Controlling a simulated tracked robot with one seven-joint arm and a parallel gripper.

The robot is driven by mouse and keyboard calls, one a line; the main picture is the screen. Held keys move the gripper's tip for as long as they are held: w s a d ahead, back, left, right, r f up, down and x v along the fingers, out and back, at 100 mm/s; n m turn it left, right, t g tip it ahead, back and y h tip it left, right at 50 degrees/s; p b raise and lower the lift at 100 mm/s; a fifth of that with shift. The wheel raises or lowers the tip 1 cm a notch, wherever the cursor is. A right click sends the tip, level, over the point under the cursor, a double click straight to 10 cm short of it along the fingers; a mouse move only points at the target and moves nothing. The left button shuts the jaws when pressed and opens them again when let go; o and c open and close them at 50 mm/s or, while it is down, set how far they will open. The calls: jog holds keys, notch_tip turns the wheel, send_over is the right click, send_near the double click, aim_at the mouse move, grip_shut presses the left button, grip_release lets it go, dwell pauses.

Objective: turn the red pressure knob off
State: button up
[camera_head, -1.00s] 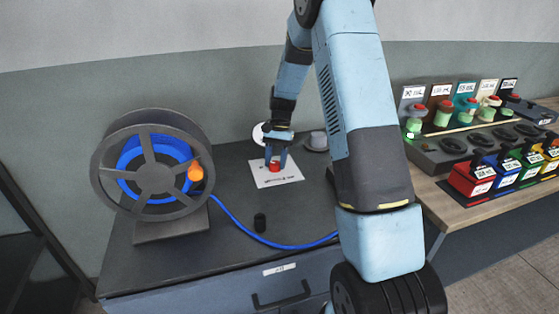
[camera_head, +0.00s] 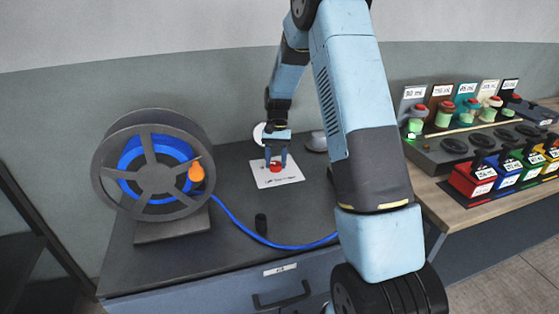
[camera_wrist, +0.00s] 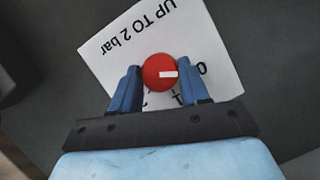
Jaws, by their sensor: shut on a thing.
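The red pressure knob (camera_head: 275,168) sits on a white label plate (camera_head: 291,178) on the dark bench top. In the wrist view the knob (camera_wrist: 160,73) is a round red disc with a white mark pointing to the right of the picture. The plate (camera_wrist: 214,35) carries the text "UP TO 2 bar", upside down there; more lettering is partly hidden. My gripper (camera_head: 276,160) comes down from above with its blue fingers around the knob. In the wrist view my gripper (camera_wrist: 158,80) is shut on the knob, one finger on each side.
A hose reel (camera_head: 155,178) with blue hose and an orange part stands left on the bench. A grey round object (camera_head: 316,142) sits right of my gripper. Coloured containers (camera_head: 472,180) stand on the right table.

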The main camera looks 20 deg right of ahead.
jog(key=o, duration=1)
jog(key=shift+o, duration=0.2)
jog(key=v, duration=1.3)
jog(key=shift+w+r, duration=0.25)
jog(key=shift+w, duration=0.05)
jog(key=shift+r, duration=0.1)
